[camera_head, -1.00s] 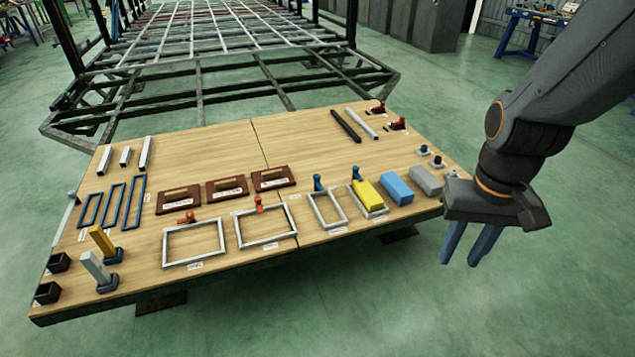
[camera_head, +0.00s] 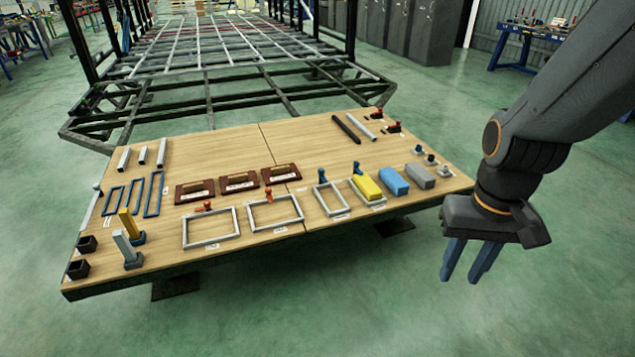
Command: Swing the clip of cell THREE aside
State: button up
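Four light-grey frames lie along the table's front half. The first (camera_head: 211,243) and second (camera_head: 279,226) are large, with a red-orange clip (camera_head: 204,206) and an orange clip (camera_head: 268,194) at their back edges. The third frame (camera_head: 344,198) is smaller and empty, with a blue clip (camera_head: 323,176) at its back. The fourth has a blue clip (camera_head: 357,168) and a yellow block (camera_head: 367,187) in it. The cell labels are too small to read, so I cannot tell which is THREE. My gripper (camera_head: 468,278) hangs right of the table, empty, its blue fingers apart.
The wooden table (camera_head: 225,160) also holds a blue block (camera_head: 393,180), a grey block (camera_head: 420,176), brown plaques (camera_head: 240,181), blue frames (camera_head: 133,195) and upright posts (camera_head: 127,246). The trailer chassis (camera_head: 205,105) stands behind. Floor right of the table is clear.

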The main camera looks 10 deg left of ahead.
aim_at(320, 172)
jog(key=z, duration=0.05)
jog(key=k, duration=0.6)
jog(key=u, duration=0.9)
jog(key=i, duration=1.45)
jog(key=z, duration=0.65)
jog(key=i, duration=0.5)
jog(key=z, duration=0.4)
